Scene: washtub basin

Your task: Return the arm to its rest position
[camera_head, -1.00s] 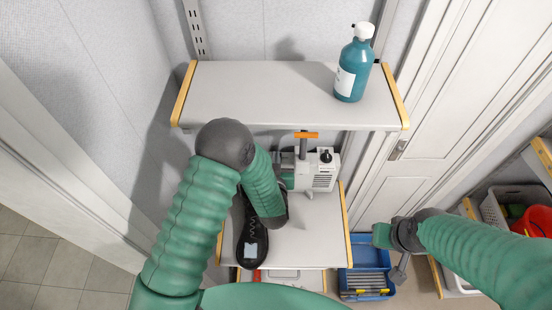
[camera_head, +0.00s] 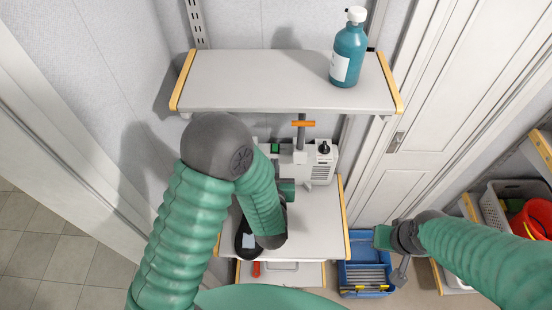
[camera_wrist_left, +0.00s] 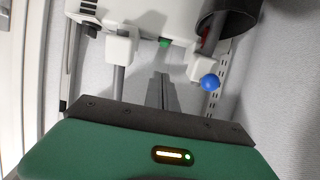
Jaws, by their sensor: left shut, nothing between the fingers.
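My left arm's green sleeve and dark elbow reach over the lower shelf (camera_head: 310,240) in the head view. My left gripper (camera_head: 289,189) is partly hidden by the forearm, in front of the white machine (camera_head: 318,165). In the left wrist view its fingers (camera_wrist_left: 163,92) are together, with nothing between them. That view also shows a white machine body (camera_wrist_left: 150,20) and a blue knob (camera_wrist_left: 209,82) beyond, apart from the fingertips in the picture. My right gripper (camera_head: 399,268) hangs near the blue crate; its finger opening is too small to judge.
A teal bottle (camera_head: 348,55) stands on the upper shelf (camera_head: 270,85). A black device (camera_head: 247,242) lies beside my left forearm, partly covered. A blue crate (camera_head: 367,250) stands low at the right. A door (camera_head: 440,120) and a basket (camera_head: 495,210) are further right.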

